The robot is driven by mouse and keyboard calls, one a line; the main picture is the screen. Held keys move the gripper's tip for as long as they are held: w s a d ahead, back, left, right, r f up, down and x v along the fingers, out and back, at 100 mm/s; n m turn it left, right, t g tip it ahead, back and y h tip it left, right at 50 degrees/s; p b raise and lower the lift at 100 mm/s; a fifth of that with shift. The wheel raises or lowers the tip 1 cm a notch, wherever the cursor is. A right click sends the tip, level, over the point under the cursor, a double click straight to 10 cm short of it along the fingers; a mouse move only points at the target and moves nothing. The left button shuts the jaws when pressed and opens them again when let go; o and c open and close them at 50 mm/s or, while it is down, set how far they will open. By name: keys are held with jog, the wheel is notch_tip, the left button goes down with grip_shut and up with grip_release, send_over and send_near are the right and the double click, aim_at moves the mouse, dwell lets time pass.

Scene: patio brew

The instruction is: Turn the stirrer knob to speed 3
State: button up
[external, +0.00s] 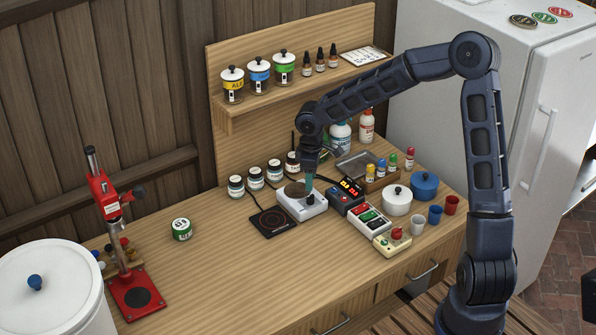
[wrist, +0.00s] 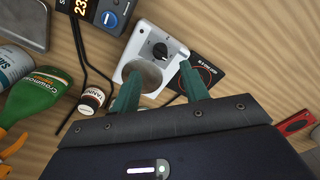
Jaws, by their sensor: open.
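The white stirrer (external: 312,211) stands on the wooden bench beneath my gripper, with a round grey top plate. In the wrist view the stirrer (wrist: 172,27) shows its dark round knob (wrist: 159,50) on a dial with small marks. The number it points to is too small to read. My gripper (wrist: 158,80) is open, its two green fingers apart and nothing between them. The fingers lie over the plate end of the stirrer, and the knob appears just beyond the tips, apart from them.
A black square pad (external: 272,223) lies left of the stirrer. Several small jars (external: 255,178) line the back.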

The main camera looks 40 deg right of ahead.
aim_at(310, 196)
jog(key=shift+f, duration=3.5)
grip_shut()
jog(key=shift+n, duration=0.5)
grip_release()
notch_tip(310, 196, up, 11)
